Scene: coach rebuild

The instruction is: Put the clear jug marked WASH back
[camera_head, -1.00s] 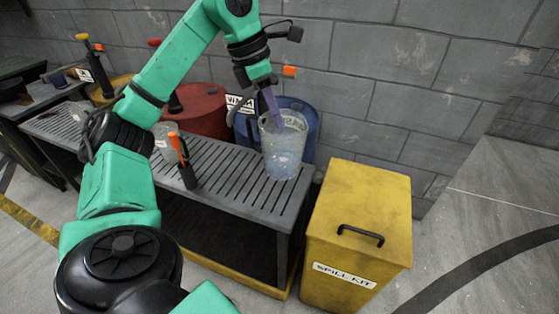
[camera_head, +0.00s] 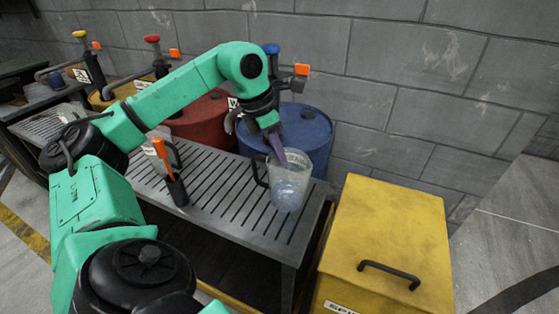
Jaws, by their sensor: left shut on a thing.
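A clear jug (camera_head: 292,187) with a dark handle on its left side is upright at the right end of the slatted grey bench (camera_head: 222,205). No marking can be read on it from here. The fingertips are partly hidden against the jug's wall. I cannot tell whether the jug's base touches the slats or hangs just above them. My right gripper is out of view.
A black holder with an orange-handled tool (camera_head: 164,158) stands on the bench, a second clear vessel partly hidden behind it. Blue (camera_head: 309,133) and red (camera_head: 205,117) drums stand behind the bench. A yellow spill-kit box (camera_head: 390,235) is at the right. Slats between holder and jug are clear.

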